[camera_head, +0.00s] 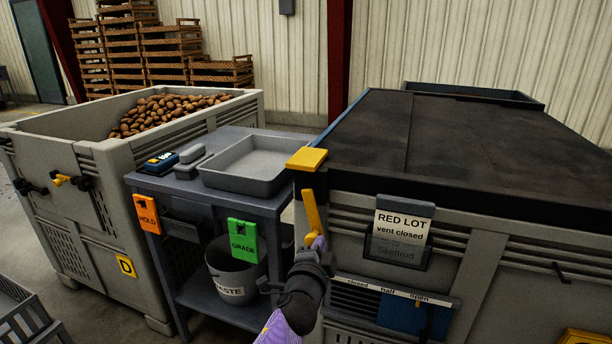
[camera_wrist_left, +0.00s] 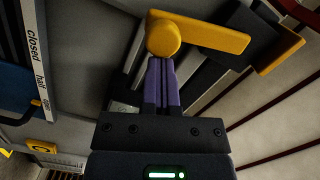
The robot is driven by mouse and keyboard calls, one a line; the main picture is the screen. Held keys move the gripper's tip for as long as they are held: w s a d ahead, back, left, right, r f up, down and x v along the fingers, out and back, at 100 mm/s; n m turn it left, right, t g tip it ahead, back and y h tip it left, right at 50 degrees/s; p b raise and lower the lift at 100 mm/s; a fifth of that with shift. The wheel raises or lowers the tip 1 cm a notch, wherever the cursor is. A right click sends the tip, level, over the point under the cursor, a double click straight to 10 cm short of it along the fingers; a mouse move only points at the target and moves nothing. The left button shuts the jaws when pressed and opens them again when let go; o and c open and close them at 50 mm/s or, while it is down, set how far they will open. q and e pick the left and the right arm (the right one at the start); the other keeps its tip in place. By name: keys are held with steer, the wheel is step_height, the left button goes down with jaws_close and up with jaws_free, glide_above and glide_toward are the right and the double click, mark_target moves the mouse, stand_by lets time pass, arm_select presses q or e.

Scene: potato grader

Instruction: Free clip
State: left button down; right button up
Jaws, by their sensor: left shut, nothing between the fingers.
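The yellow clip on the near left corner of the covered crate has a flat cap (camera_head: 306,158) and a lever (camera_head: 312,211) hanging below it, slightly tilted. In the left wrist view the clip lever (camera_wrist_left: 220,37) has a round hub and a straight arm pointing right. My left gripper (camera_head: 317,243) is just below the lever's lower end. Its purple fingers (camera_wrist_left: 163,62) are shut and empty, with their tips close to the hub; I cannot tell whether they touch. My right gripper is not in view.
The crate has a dark cover (camera_head: 450,135), a RED LOT card (camera_head: 402,228) and a vent scale (camera_head: 388,290). Left of it stands a bench (camera_head: 240,135) with a grey tray (camera_head: 247,187), GRADE tag (camera_head: 243,240) and waste bucket (camera_head: 233,272). A potato bin (camera_head: 85,160) stands farther left.

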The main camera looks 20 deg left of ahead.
arm_select(q)
steer(key=shift+a+f+m+b, duration=0.2)
steer(key=shift+a+m, duration=0.25)
steer(key=shift+m, duration=0.15)
steer(key=shift+a+f+m+b, duration=0.2)
steer(key=shift+a+m, duration=0.2)
steer(key=shift+m, duration=0.2)
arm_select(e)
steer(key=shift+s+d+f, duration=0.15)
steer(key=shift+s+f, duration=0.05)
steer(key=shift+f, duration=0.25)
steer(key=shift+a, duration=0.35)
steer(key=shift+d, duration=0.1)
